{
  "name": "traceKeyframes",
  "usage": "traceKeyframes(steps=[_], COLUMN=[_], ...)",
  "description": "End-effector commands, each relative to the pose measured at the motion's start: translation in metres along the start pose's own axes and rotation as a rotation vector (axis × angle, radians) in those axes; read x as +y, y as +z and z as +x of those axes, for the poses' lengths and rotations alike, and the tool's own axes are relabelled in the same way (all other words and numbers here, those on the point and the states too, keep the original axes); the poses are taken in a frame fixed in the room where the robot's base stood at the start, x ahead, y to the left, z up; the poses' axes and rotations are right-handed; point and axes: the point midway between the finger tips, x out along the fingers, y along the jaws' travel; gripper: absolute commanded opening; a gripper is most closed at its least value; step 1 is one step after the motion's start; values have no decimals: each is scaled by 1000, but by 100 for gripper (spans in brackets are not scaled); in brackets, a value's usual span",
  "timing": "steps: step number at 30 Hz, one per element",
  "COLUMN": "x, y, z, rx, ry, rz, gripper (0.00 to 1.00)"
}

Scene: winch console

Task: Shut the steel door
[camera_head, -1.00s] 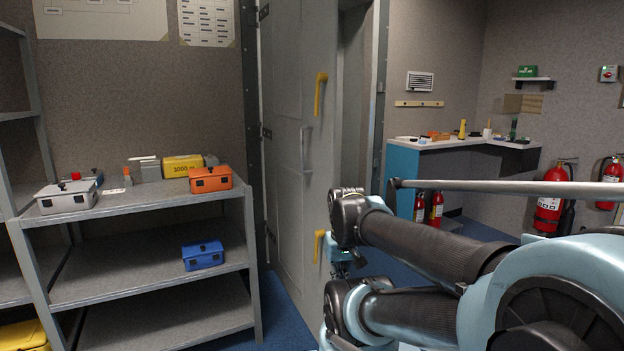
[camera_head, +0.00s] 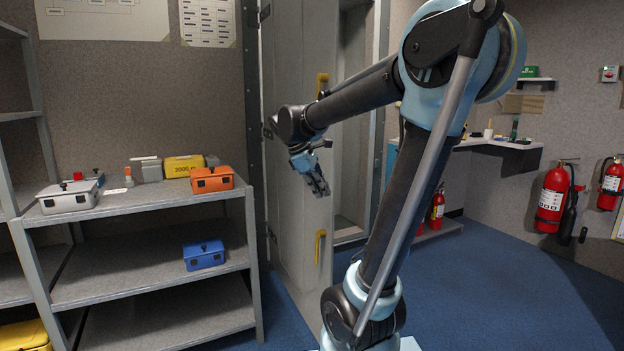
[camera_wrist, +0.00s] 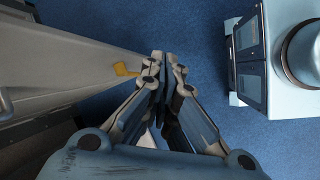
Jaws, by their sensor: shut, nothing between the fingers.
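The steel door (camera_head: 290,225) is a tall grey panel, standing open at an angle, with the doorway showing to its right. It carries yellow handles: an upper one (camera_head: 321,85), partly behind my arm, and a lower one (camera_head: 319,246). My gripper (camera_head: 318,186) is in front of the door, between the heights of the two handles, pointing down and empty. In the wrist view its fingertips (camera_wrist: 166,58) are together. The door (camera_wrist: 75,50) lies left of them there, with a yellow handle (camera_wrist: 125,69) close beside the fingers; I cannot tell whether they touch.
A grey shelf unit (camera_head: 150,280) with toolboxes stands left of the door. A counter (camera_head: 497,146) and red fire extinguishers (camera_head: 551,198) are on the right. The blue floor (camera_head: 500,290) at the right is clear.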

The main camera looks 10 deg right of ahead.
Motion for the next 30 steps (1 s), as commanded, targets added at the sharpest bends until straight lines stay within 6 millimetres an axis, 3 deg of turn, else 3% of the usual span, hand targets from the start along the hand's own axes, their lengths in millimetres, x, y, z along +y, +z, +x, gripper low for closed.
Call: traceKeyframes(steps=[3,9,18,24,30], x=[33,78,114,120,125], y=[-24,-67,-116,-123,-117], z=[-21,-53,-84,-84,-60], rx=[-57,-161,-275,-295,-295], ry=[34,77,108,111,111], rz=[-150,-391,-619,-655,-654], gripper=[0,0,0,0,0])
